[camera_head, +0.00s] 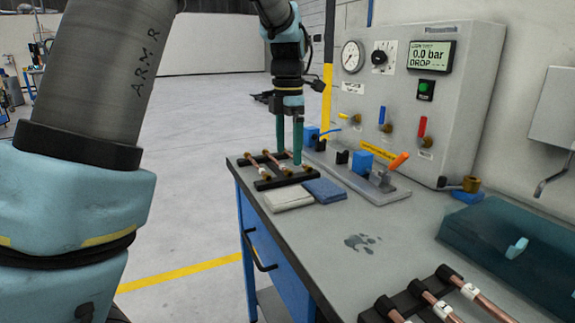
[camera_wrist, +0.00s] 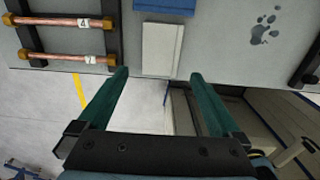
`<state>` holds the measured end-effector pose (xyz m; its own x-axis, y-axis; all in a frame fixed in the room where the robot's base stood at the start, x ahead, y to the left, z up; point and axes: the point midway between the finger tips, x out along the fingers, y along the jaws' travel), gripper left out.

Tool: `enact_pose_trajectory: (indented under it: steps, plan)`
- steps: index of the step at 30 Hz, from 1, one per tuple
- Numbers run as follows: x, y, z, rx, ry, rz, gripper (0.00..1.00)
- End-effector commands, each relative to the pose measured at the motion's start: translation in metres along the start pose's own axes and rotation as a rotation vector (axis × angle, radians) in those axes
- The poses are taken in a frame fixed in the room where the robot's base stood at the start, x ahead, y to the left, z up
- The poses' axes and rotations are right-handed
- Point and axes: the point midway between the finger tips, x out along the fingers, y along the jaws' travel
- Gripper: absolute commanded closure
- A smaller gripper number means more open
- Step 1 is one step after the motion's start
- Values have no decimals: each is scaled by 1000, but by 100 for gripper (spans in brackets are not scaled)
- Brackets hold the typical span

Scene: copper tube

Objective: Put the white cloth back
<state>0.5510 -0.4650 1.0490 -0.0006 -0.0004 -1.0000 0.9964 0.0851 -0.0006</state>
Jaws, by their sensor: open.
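The white cloth (camera_head: 288,196) lies flat and folded on the grey bench top near its front left edge, beside the blue cloth (camera_head: 325,190). In the wrist view the white cloth (camera_wrist: 161,52) lies just beyond and between my fingertips, with the blue cloth (camera_wrist: 165,5) behind it. My gripper (camera_head: 289,158) hangs pointing down over the tube rack at the bench's left end. Its two green fingers are apart with nothing between them. The wrist view shows the open gripper (camera_wrist: 158,75) around the bench edge. Height above the bench is hard to tell.
The black rack (camera_head: 276,183) holds copper tubes with brass ends left of the cloths. A clamp fixture (camera_head: 375,188) with an orange handle stands behind. A dark wet patch (camera_head: 362,241) marks the bench. More tubes (camera_head: 430,300) and a teal case (camera_head: 515,250) lie at right.

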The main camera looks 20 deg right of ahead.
Motion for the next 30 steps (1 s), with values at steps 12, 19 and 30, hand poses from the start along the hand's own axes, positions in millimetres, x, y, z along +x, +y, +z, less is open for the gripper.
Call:
enact_pose_trajectory:
  steps: [12,19,30]
  plan:
    - [6,11,-34,124,-8,2,0]
    - [45,19,-133,590,-24,35,0]
    - [100,-32,-271,1417,42,114,0]
